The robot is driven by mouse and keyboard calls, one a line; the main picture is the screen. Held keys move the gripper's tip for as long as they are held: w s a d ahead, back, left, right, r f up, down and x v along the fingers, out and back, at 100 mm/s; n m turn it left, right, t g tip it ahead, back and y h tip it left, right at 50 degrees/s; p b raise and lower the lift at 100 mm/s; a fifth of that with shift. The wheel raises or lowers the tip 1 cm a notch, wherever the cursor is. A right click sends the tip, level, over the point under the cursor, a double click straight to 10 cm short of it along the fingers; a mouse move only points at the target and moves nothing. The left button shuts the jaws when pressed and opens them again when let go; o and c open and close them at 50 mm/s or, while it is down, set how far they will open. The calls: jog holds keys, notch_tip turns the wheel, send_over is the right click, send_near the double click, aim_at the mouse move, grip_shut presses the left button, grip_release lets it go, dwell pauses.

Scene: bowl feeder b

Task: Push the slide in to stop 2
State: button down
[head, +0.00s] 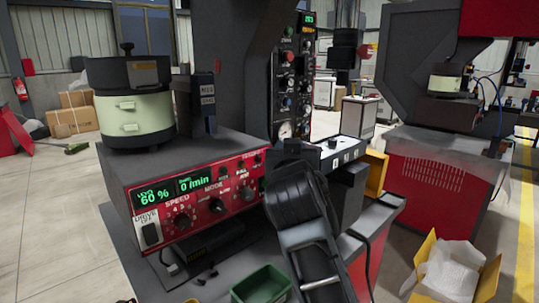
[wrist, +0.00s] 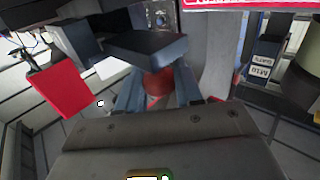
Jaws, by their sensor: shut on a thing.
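In the wrist view my gripper (wrist: 158,92) has its two blue-grey fingers closed on a round red piece (wrist: 158,84), which looks like the handle of the slide. A dark block (wrist: 150,48) stands just beyond and above the fingertips and hides part of what lies behind. In the head view a pale plate with small markings (head: 342,155) shows just behind my arm, on the right of the red control panel. My own arm hides the fingertips and the red piece there. I cannot read the stop marks or tell how far in the slide is.
The feeder bowl (head: 133,112) stands on the red-fronted control box (head: 200,200) at left. A tall black panel with knobs (head: 292,75) rises behind my arm. A green bin (head: 262,284) and a yellow box with a clear bag (head: 455,265) stand low in front.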

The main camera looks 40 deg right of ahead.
jog(key=shift+d+r, duration=0.15)
jog(key=shift+d, duration=0.4)
jog(key=shift+d+r, duration=0.15)
jog(key=shift+d, duration=0.35)
jog(key=c, duration=1)
grip_release()
jog(key=shift+c, duration=0.2)
jog(key=shift+o, duration=1.1)
jog(key=shift+f, duration=0.1)
jog(key=b+v, duration=0.1)
jog(key=v, duration=0.7)
